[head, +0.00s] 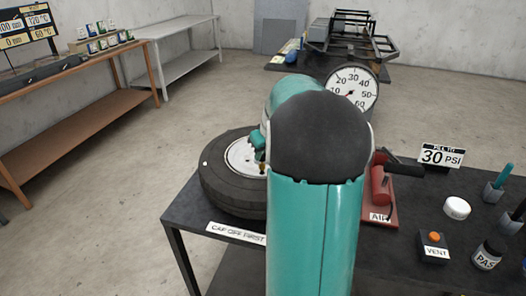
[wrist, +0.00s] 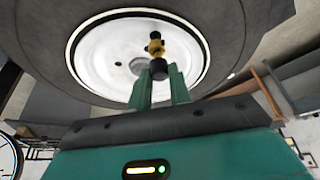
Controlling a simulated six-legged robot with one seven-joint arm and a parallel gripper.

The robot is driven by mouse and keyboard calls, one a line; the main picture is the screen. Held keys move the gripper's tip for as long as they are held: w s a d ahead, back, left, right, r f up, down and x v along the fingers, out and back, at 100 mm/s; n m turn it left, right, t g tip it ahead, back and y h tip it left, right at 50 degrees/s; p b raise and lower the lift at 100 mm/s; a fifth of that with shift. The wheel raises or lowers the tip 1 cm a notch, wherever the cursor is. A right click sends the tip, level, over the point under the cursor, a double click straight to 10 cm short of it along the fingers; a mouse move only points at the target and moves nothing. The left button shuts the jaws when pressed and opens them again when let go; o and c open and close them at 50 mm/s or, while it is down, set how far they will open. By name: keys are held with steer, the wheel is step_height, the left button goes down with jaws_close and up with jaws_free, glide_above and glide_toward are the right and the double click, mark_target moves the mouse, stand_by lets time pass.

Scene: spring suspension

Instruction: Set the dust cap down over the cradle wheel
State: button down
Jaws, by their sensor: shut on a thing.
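The cradle wheel, a dark tyre (head: 218,183) with a white hub (head: 240,158), lies on the left of the dark table. It fills the top of the wrist view (wrist: 245,25). My gripper (wrist: 159,78) is over the hub, its teal fingers shut on a small black cylinder (wrist: 163,71), which looks like the dust cap. A brass valve stem (wrist: 154,46) stands in line just beyond the cap. I cannot tell whether cap and stem touch. In the head view my arm hides part of the wheel, and the cap is too small to make out.
A red air unit (head: 381,187), a gauge (head: 351,88), a white round pot (head: 457,208), a vent button box (head: 433,246) and a paste jar (head: 488,254) are to the right. A "cap off first" sign (head: 236,233) lies at the front edge.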

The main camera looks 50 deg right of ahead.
steer(key=shift+f, duration=0.8)
steer(key=c, duration=1.2)
jaws_free()
steer(key=shift+r, duration=3.45)
